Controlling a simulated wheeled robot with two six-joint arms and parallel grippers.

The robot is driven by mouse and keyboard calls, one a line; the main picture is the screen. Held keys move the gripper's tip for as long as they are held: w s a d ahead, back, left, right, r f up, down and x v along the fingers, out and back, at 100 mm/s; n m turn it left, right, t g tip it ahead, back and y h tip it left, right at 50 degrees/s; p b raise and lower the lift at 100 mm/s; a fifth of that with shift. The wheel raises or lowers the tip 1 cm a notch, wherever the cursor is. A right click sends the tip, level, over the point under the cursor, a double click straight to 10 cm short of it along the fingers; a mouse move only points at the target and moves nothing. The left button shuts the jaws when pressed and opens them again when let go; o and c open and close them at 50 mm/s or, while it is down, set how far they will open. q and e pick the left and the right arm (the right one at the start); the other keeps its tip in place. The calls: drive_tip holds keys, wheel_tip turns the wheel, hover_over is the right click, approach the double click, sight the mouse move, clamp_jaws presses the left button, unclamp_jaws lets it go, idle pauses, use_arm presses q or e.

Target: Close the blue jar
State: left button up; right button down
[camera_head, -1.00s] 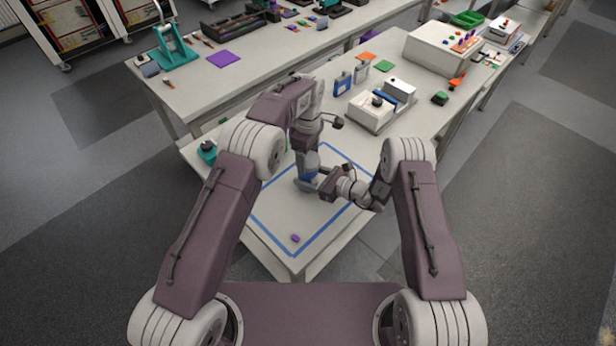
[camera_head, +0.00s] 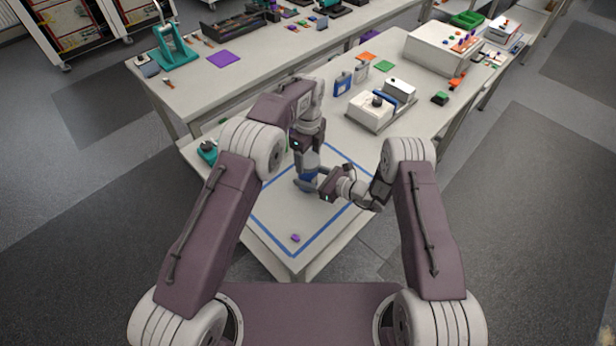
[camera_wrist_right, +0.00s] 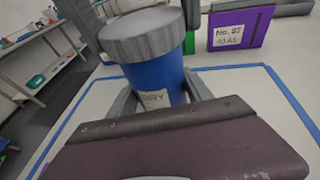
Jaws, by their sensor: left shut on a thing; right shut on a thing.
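The blue jar (camera_wrist_right: 157,80) stands upright in the right wrist view, with a label reading "DRY". A grey ribbed lid (camera_wrist_right: 143,34) sits on its top; I cannot tell how tight it is. My right gripper (camera_wrist_right: 160,95) is shut on the jar's body, one finger on each side. In the head view the jar (camera_head: 308,173) is partly hidden between my grippers. My left gripper (camera_head: 308,160) points down from above and is shut on the lid, whose grip is mostly hidden there. My right gripper also shows in the head view (camera_head: 315,184), reaching in from the right.
Blue tape (camera_head: 270,233) outlines a square on the table around the jar. A small purple piece (camera_head: 295,238) lies near its front corner. A white device (camera_head: 371,110) and a blue upright case (camera_head: 342,84) stand farther back. The front of the square is mostly clear.

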use_arm(q)
drive_tip(key=shift+m, duration=0.8)
drive_tip(key=o, duration=1.6)
drive_tip(key=shift+c, duration=0.2)
drive_tip(key=shift+r, duration=2.3)
drive_tip(key=shift+c, duration=0.3)
